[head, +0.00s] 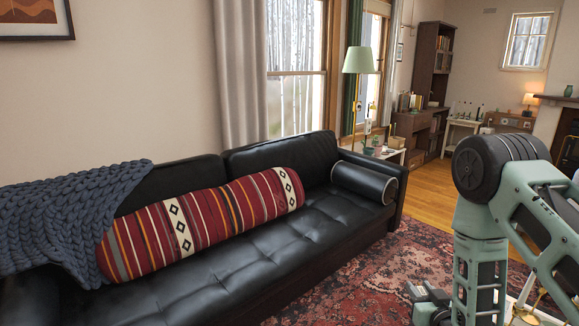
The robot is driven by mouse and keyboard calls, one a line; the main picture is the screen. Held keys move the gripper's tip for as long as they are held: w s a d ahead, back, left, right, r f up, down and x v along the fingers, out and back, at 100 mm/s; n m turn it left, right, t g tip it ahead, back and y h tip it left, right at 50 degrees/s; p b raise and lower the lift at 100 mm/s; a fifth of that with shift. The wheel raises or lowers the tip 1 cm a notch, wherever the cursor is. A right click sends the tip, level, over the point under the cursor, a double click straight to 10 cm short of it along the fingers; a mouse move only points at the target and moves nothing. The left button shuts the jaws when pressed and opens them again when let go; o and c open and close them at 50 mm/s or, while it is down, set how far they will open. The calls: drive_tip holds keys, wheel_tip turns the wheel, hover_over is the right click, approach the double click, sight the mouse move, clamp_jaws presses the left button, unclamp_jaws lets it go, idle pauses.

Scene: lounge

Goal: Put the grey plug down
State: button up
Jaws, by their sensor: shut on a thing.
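I cannot make out the grey plug in the head view. My gripper's fingers do not show either. Only links of my green and black arm are visible at the right, with a blocky part of my body at the bottom edge. Whatever my gripper holds is hidden or outside the picture.
A black leather sofa (235,268) fills the left and middle, with a striped bolster (208,218) and a knitted blue throw (62,222). A patterned rug (375,270) lies before it. A floor lamp (358,60) and small white table (460,124) stand behind.

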drive_tip(key=s+f, duration=0.2)
drive_tip(key=shift+f, duration=0.3)
drive_tip(key=shift+w, duration=0.1)
drive_tip(key=shift+w+d+f+b, duration=0.1)
drive_tip(key=shift+d+f+b, duration=0.15)
drive_tip(key=shift+b, duration=0.2)
drive_tip(key=d+f+m+g+h+b, duration=0.45)
drive_tip(key=d+m+h+b, duration=0.55)
drive_tip(key=d+b, duration=0.65)
drive_tip(key=s+d+f+m+g+h+b, duration=0.4)
drive_tip(key=s+f+g+h+b, duration=0.1)
drive_tip(key=b, duration=0.6)
drive_tip(key=shift+s+d+g, duration=0.3)
drive_tip(key=shift+s+g, duration=0.15)
drive_tip(key=shift+g, duration=0.1)
drive_tip(key=s+f+m+g+b, duration=0.1)
drive_tip(key=s+g+b, duration=0.1)
drive_tip(key=s+d+f+m+g+b, duration=0.1)
drive_tip(key=s+f+m+g+b, duration=0.2)
drive_tip(key=f+b, duration=0.1)
drive_tip(key=b, duration=0.1)
drive_tip(key=shift+s+d+g+h, duration=0.15)
drive_tip(key=shift+s+g+h, duration=0.15)
drive_tip(key=shift+s+g, duration=0.1)
drive_tip(key=shift+c, duration=0.2)
drive_tip(key=shift+s+f+m+g, duration=0.2)
drive_tip(key=shift+s+m+g, duration=0.2)
drive_tip(key=shift+s+m, duration=0.1)
